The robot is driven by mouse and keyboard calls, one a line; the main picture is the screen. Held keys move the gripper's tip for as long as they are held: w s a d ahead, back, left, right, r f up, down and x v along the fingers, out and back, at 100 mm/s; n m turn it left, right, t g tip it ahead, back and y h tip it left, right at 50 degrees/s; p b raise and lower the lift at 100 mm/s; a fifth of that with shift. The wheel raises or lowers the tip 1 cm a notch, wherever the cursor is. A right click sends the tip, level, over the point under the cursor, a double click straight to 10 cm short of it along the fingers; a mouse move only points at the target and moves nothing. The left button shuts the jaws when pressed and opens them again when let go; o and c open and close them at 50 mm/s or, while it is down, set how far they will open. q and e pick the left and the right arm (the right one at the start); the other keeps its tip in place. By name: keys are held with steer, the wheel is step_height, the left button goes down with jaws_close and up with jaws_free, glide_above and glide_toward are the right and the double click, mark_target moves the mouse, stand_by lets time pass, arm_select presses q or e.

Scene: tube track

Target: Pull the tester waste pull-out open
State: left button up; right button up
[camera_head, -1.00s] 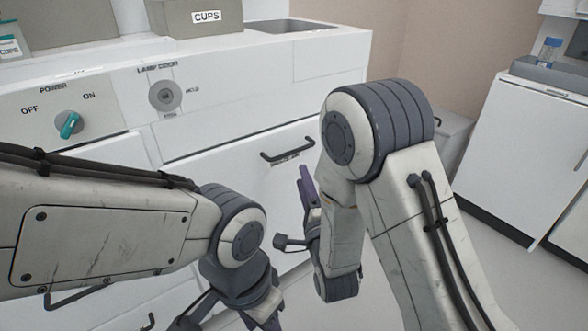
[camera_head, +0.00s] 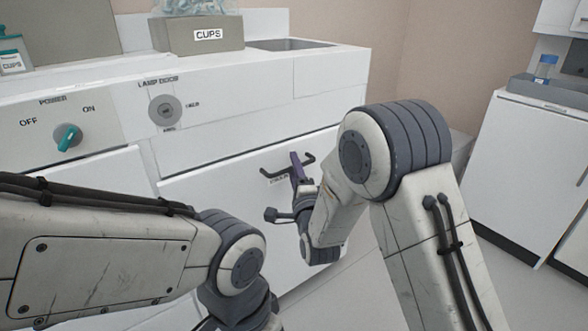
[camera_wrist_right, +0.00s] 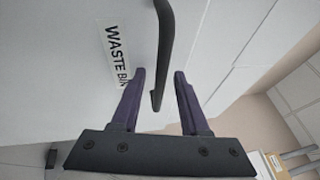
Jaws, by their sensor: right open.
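The waste pull-out is a white front (camera_head: 215,205) in the white counter, with a dark bar handle (camera_head: 270,174) and a small label below it. It looks closed. In the right wrist view its label reads "WASTE BIN" (camera_wrist_right: 116,57). My right gripper (camera_head: 297,158) is at the handle in the head view, its purple fingers over the bar. In the right wrist view the gripper (camera_wrist_right: 160,73) is open, and the end of the dark handle (camera_wrist_right: 163,45) lies between its fingertips, with gaps to both fingers. My left arm crosses the lower left; its gripper is out of frame.
Above the front are a lamp door lock (camera_head: 166,112) and, further left, a teal power knob (camera_head: 67,137).

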jaws_close()
stand_by(1.3)
